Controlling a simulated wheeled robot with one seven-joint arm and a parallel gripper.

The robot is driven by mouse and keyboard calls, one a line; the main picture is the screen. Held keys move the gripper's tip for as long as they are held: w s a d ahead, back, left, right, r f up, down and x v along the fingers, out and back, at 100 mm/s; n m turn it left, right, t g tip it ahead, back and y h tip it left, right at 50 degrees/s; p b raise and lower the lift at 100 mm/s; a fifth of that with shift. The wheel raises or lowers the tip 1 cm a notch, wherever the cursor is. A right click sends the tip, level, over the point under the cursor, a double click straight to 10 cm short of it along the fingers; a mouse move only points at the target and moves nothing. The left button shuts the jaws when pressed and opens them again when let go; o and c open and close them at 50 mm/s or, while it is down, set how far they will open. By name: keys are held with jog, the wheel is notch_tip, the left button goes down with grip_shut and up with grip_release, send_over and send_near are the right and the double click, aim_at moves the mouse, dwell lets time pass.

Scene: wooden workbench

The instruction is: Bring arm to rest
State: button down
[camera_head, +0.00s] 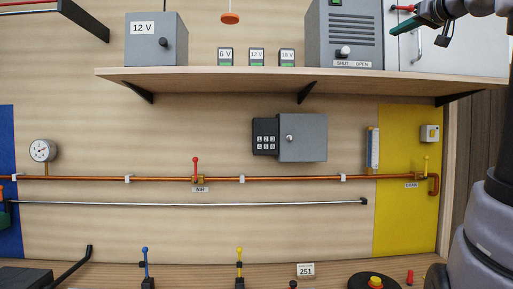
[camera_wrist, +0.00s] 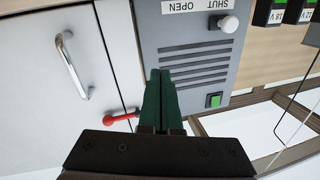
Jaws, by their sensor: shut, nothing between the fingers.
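My gripper (camera_head: 396,28) shows at the top right of the head view, above the right end of the shelf, in front of a white cabinet. In the wrist view its two dark green fingers (camera_wrist: 160,72) lie together, shut and empty. They stand in front of the grey vented box (camera_wrist: 193,60), which is seen upside down there. A red lever (camera_wrist: 119,119) shows just left of the fingers in the wrist view. I cannot tell whether the fingers touch it. My arm runs down the right side of the head view.
The wooden shelf (camera_head: 220,78) carries a 12 V box (camera_head: 145,52), small batteries (camera_head: 257,57) and the vented box (camera_head: 333,13). A white cabinet door with a metal handle (camera_wrist: 68,62) is close by. An orange disc (camera_head: 230,18) hangs above. Levers and a copper pipe are below.

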jog(key=s+a+f+m+g, duration=0.1)
jog(key=s+a+f+g, duration=0.25)
jog(key=a+f, duration=0.55)
jog(key=s+a+f+m+g, duration=0.25)
jog(key=a+f+g, duration=0.2)
jog(key=f, duration=0.85)
jog(key=s+a+f+g+h, duration=0.1)
jog(key=s+a+f, duration=0.1)
jog(key=s+f, duration=0.3)
jog(key=s+a+f+m+g+h, duration=0.1)
jog(key=s+f, duration=0.4)
jog(key=f, duration=0.7)
jog(key=shift+a+g, duration=0.3)
jog(key=shift+a, duration=0.05)
jog(key=shift+r, duration=0.15)
